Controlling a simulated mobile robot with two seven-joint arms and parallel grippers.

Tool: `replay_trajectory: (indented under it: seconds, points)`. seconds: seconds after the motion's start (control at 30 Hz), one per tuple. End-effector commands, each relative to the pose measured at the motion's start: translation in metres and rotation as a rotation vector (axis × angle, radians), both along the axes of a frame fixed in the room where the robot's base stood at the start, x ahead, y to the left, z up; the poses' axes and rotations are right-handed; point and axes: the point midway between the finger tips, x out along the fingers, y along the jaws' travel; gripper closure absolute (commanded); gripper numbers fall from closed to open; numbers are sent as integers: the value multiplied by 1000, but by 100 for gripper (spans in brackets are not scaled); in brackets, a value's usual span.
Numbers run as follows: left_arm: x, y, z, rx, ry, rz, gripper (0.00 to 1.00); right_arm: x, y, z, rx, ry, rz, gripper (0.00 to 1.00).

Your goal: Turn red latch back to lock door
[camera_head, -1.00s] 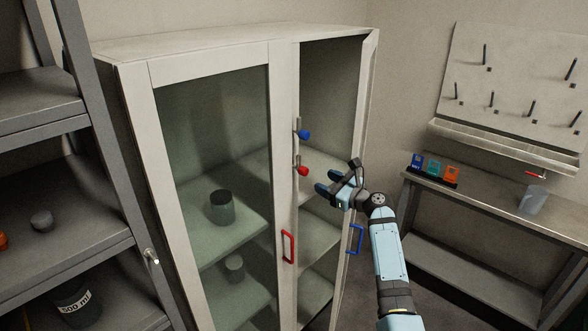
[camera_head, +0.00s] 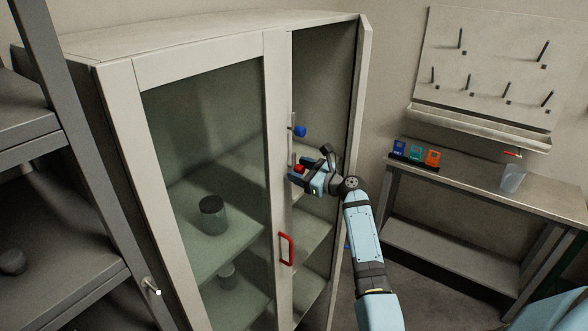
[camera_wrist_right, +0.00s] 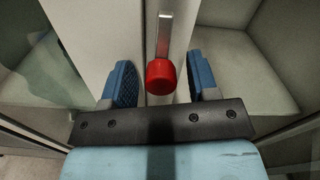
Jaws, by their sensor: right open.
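The red latch (camera_wrist_right: 161,77) is a red knob on a metal bar, on the cabinet's middle post. In the right wrist view it sits between the two blue fingers of my right gripper (camera_wrist_right: 160,84), which is open with a gap on both sides. In the head view my right gripper (camera_head: 298,176) is at the post and partly covers the red latch (camera_head: 299,168). The blue latch (camera_head: 299,131) is just above. The left glass door (camera_head: 207,160) with the red handle (camera_head: 286,249) is shut. The right door (camera_head: 361,95) stands open. My left gripper is not in view.
Dark containers (camera_head: 213,215) stand on the shelves behind the left door. A grey rack (camera_head: 45,130) is close at the left. A bench (camera_head: 465,180) with coloured blocks and a cup (camera_head: 513,178) stands at the right, below a pegboard (camera_head: 490,60).

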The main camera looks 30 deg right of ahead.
Motion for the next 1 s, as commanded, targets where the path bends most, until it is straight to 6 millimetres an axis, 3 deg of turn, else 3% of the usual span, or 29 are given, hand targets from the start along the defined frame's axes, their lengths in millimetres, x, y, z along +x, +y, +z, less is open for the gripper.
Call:
replay_trajectory:
  seconds: [0.17,0.4,0.73,1.0]
  points:
    - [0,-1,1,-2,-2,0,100,0,0,0,0,0,0,46]
    - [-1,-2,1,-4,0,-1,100,0,0,0,0,0,0,95]
    - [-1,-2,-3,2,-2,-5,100,0,0,-1,-34,-14,0,95]
    - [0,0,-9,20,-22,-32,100,0,0,-3,-181,-75,2,95]
